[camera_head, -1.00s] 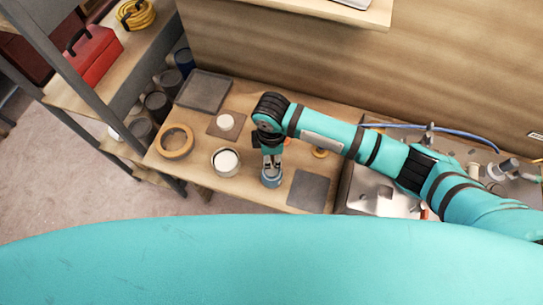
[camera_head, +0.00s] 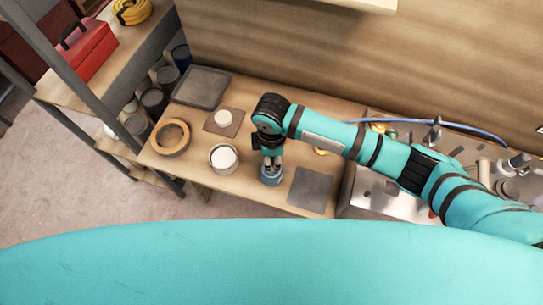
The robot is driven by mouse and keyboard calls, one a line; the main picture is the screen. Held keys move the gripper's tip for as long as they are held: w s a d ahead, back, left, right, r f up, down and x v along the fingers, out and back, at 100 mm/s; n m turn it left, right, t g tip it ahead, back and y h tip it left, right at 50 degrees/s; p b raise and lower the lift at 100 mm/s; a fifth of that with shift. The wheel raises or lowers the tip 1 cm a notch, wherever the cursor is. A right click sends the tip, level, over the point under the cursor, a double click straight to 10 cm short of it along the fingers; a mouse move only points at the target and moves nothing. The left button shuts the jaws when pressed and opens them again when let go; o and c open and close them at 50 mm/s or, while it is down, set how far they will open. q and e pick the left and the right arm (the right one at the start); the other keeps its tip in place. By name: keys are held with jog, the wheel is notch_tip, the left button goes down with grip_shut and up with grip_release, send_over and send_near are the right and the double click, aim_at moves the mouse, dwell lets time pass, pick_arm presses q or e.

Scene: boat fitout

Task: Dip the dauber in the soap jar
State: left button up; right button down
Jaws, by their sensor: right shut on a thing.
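My right gripper (camera_head: 270,161) points down over a small blue-grey jar (camera_head: 270,179) near the front edge of the wooden bench. Its fingers are shut at the jar's mouth, on what seems to be the dauber; the dauber itself is too small and hidden to make out. I cannot tell how deep it sits in the jar. A wider pale jar (camera_head: 223,158) with white contents stands just left of the gripper, apart from it. No label shows which jar holds the soap. My left gripper is not in view.
The bench (camera_head: 258,208) also bears a tan ring (camera_head: 171,138), a small white pot on a brown square (camera_head: 222,121), a dark tray (camera_head: 201,87) and a grey mat (camera_head: 311,189). A shelf with a red toolbox (camera_head: 84,50) stands left.

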jog(key=shift+f, duration=0.1)
jog(key=shift+f, duration=0.4)
dwell(0.5)
jog(key=shift+s+f, duration=0.1)
dwell(1.8)
notch_tip(320, 180, up, 7)
jog(key=p, duration=0.8)
dwell(0.8)
